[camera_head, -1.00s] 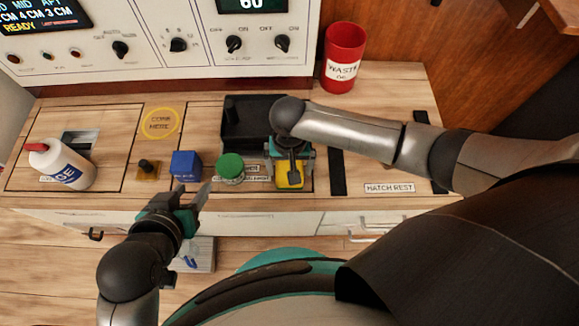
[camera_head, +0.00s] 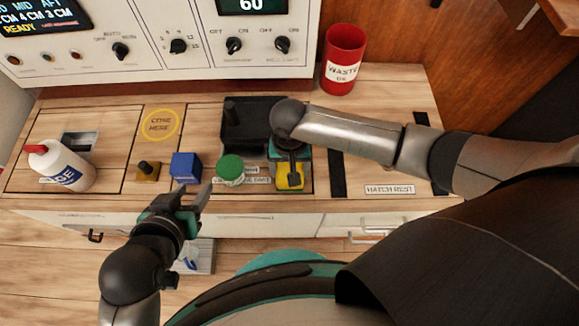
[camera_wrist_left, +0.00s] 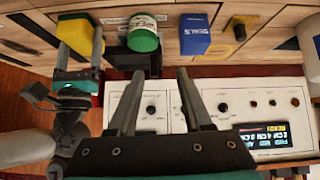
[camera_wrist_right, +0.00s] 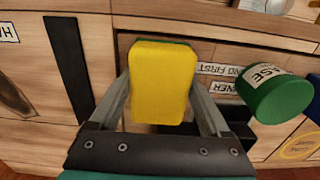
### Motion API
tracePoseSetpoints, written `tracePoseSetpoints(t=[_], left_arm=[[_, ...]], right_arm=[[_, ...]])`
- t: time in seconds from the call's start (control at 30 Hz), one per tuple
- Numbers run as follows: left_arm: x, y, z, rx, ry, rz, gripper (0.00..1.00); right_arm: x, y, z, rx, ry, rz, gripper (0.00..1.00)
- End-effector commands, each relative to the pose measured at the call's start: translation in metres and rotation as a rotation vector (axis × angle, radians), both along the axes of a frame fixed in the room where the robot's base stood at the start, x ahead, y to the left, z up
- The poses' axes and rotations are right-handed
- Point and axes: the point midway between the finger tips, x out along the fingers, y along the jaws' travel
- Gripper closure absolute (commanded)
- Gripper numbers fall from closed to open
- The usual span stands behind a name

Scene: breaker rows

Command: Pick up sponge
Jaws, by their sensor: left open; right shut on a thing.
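The yellow sponge (camera_wrist_right: 162,82) with a green backing stands between the two fingers of my right gripper (camera_wrist_right: 163,108), which is shut on it in the right wrist view. In the head view the sponge (camera_head: 290,183) shows below my right wrist, near the counter's front edge. It also shows in the left wrist view (camera_wrist_left: 75,32), between the right gripper's fingers. My left gripper (camera_head: 192,203) is open and empty in front of the counter edge, below the blue box. Its spread fingers also show in the left wrist view (camera_wrist_left: 155,85).
A green-lidded can (camera_head: 230,169) and a blue box (camera_head: 186,167) stand left of the sponge. A black tray (camera_head: 243,135) lies behind. A white bottle (camera_head: 62,168) is at far left, a red waste cup (camera_head: 343,60) at back right. The counter near the hatch rest label (camera_head: 389,189) is clear.

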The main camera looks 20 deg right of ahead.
Motion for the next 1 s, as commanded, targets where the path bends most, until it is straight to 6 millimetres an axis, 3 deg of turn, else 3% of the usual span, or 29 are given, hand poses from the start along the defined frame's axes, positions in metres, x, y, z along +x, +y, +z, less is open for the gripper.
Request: tracePoseSetpoints(t=[0.57,1.0], left_arm=[[-0.005,0.009,0.001,0.030,0.058,0.011,0.50],[-0.037,0.043,0.005,0.137,0.320,0.061,0.50]], right_arm=[[0.000,0.000,0.007,0.000,0.000,0.000,0.72],[0.000,0.000,0.039,0.001,0.000,0.000,0.72]])
